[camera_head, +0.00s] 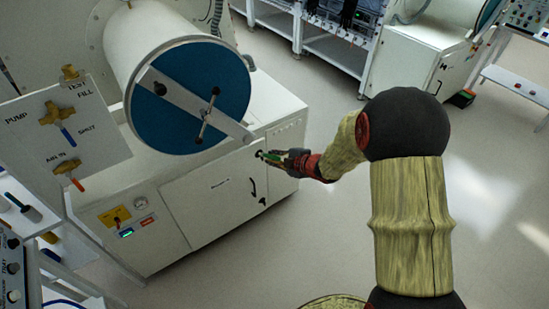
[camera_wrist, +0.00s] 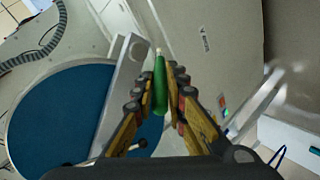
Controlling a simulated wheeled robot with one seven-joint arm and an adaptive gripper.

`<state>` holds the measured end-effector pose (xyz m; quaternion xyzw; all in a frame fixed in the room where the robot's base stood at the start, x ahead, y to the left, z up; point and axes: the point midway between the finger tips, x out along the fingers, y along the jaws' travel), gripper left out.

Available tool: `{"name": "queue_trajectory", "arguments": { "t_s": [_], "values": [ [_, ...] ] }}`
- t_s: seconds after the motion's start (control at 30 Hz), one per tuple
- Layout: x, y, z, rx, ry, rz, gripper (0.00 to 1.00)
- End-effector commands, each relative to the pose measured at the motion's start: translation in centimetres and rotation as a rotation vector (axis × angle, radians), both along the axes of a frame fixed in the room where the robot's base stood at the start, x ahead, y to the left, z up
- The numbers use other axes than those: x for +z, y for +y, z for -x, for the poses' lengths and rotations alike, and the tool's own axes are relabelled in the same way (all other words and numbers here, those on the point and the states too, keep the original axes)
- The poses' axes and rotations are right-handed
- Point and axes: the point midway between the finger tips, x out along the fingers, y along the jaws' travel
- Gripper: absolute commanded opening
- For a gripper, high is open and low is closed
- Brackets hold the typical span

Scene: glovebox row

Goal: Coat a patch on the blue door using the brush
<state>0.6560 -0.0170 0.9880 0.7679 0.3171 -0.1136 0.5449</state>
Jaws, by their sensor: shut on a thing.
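The blue door (camera_head: 185,75) is the round end face of a white cylinder, crossed by a pale bar with a handle. It also fills the left of the wrist view (camera_wrist: 55,115). My gripper (camera_head: 275,158) is shut on the green handle of the brush (camera_wrist: 159,85), which points away from the wrist between the fingers (camera_wrist: 163,88). The brush ends in a small pale tip. In the head view my gripper is right of and below the door, near the lower end of the bar, apart from the blue face. I cannot see a coated patch on it.
The pale bar (camera_head: 185,95) with its dark-ended handle stands across the door. A white cabinet (camera_head: 225,195) is under the cylinder. A panel with brass valves (camera_head: 65,125) is at the left. Open floor (camera_head: 250,265) lies in front.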

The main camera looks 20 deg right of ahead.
Motion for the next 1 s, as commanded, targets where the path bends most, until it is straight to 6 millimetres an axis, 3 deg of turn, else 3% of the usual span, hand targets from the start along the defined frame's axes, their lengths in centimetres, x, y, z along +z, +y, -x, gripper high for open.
{"name": "queue_trajectory", "arguments": {
  "t_s": [0.6, 1.0],
  "values": [
    [0.0, 1.7, -4.8, 0.007, -0.003, -0.001, 0.00],
    [0.0, 1.9, -5.6, 0.004, -0.003, 0.000, 0.00]
  ]
}}
